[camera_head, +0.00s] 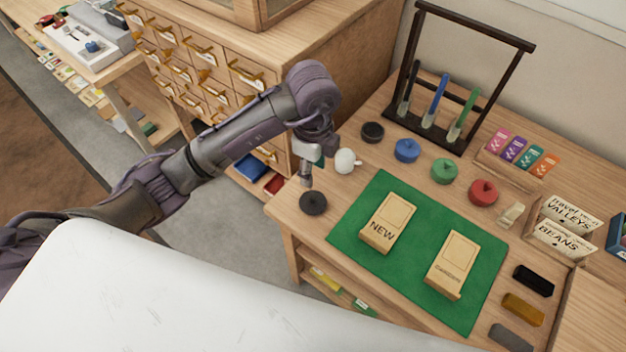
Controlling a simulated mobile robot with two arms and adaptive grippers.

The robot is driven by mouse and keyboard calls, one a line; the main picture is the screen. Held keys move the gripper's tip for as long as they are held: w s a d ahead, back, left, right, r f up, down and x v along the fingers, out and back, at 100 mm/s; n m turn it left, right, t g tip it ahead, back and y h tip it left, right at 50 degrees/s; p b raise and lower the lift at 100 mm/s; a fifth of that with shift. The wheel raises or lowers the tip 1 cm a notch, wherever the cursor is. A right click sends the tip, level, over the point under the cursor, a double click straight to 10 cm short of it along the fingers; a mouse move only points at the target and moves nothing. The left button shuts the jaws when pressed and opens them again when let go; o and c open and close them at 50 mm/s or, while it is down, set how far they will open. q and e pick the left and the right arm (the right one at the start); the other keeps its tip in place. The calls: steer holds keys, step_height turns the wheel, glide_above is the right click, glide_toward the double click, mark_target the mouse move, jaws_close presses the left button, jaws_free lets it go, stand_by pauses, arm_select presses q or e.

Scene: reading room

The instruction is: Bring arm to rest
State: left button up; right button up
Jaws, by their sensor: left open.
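My left arm comes in from the left and reaches over the near left corner of the wooden desk (283,208). My left gripper (306,180) points down, open, just above a black round ink pad or lid (313,203) at the desk's left edge. Whether it touches this black piece is hard to tell. A small white cup-like object (345,161) stands just right of the gripper. My right gripper is not in view.
A green mat (415,300) holds two wooden blocks, one marked NEW (388,222). Black, blue, green and red round pieces (483,192) line its far side. A dark rack (470,28) stands behind. A drawer cabinet (215,60) stands left of the desk.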

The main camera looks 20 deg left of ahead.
arm_select(q)
steer(key=shift+r, duration=0.55)
